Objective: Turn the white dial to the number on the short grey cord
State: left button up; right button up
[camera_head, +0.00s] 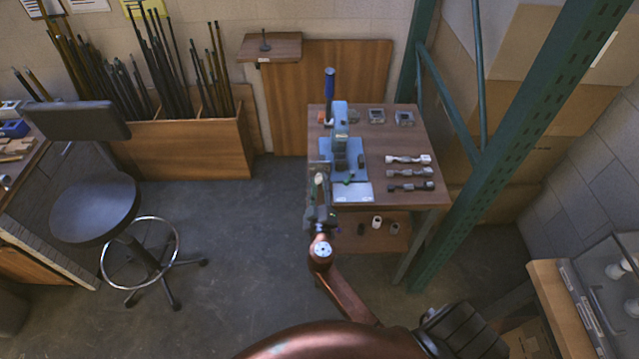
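A blue press-like machine (341,125) with a dark blue upright handle stands on the small brown table (428,150). A whitish plate (356,193) lies at its front; I cannot make out a number or a dial on it. Bundled pieces lie in a column at the table's right: a whitish one (408,159), a grey one (408,173) and a dark one (408,187). They may be cords; numbers are too small to read. My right gripper (320,182) is over the table's front left, beside the machine's base; its fingers are too small to judge. My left gripper is out of view.
Small grey square devices (376,115) sit at the table's back. A lower shelf (365,241) holds small cylinders, one white (376,222). A green rack post (500,160) stands close right of the table. A stool (95,209) is left, with clear floor between.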

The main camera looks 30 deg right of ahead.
jog(key=c, duration=0.6)
jog(key=shift+n, duration=0.4)
jog(key=n, duration=0.4)
jog(key=shift+a, duration=0.1)
jog(key=shift+f+n+p, duration=0.15)
jog(key=shift+n+p, duration=0.3)
jog(key=shift+n, duration=2.05)
jog(key=o, duration=1.1)
jog(key=shift+o, duration=0.2)
